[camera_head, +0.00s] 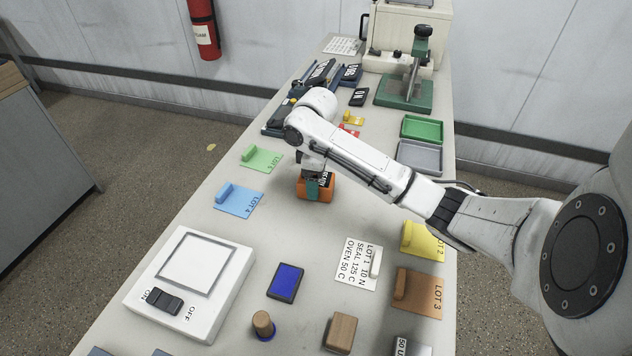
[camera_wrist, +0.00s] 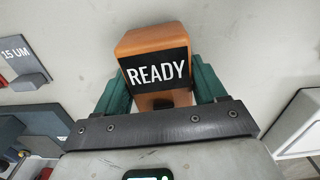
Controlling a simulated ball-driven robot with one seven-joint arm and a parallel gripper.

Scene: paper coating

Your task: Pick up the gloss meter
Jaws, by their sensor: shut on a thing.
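The gloss meter is an orange block with a black panel reading READY. In the head view the gloss meter (camera_head: 315,188) is at the middle of the table, under the end of my arm. In the wrist view the gloss meter (camera_wrist: 150,42) lies between the two green fingers of my gripper (camera_wrist: 160,95), one on each side. My gripper (camera_head: 314,183) is shut on it. I cannot tell whether its base is touching the table or raised. My arm hides part of its top in the head view.
Blue (camera_head: 238,200) and green (camera_head: 262,158) lot cards lie to the left. A white ON/OFF device (camera_head: 190,280), a blue pad (camera_head: 287,281) and a LOT 1 card (camera_head: 357,262) lie nearer. A grey tray (camera_head: 420,157) and green press (camera_head: 404,95) stand farther back.

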